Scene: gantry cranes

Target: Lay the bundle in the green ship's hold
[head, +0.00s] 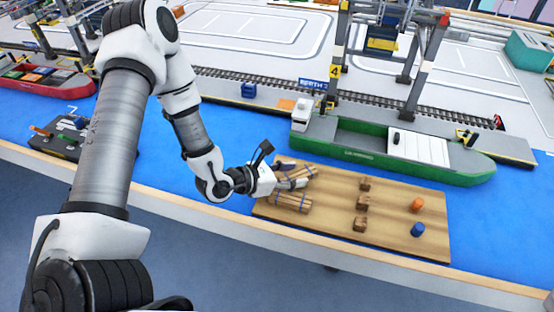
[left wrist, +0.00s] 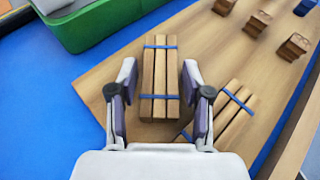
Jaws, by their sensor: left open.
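One bundle of wooden planks with blue straps (left wrist: 160,85) lies between the fingers of my left gripper (left wrist: 158,92) in the left wrist view. The fingers are open, one on each side, with a gap to the wood. In the head view this bundle (head: 299,172) is partly hidden by my gripper (head: 292,178). A second strapped bundle (head: 291,203) lies beside it on the wooden board; it also shows in the left wrist view (left wrist: 228,118). The green ship (head: 430,173) lies behind the board, its open hold (head: 352,138) left of a white block. My right gripper is not in view.
The board (head: 330,222) also carries several small brown crates (head: 361,204), an orange drum (head: 417,205) and a blue drum (head: 417,229). A gantry crane leg (head: 416,75) stands behind the ship. A red ship (head: 50,88) and a dark barge (head: 68,140) are at the left.

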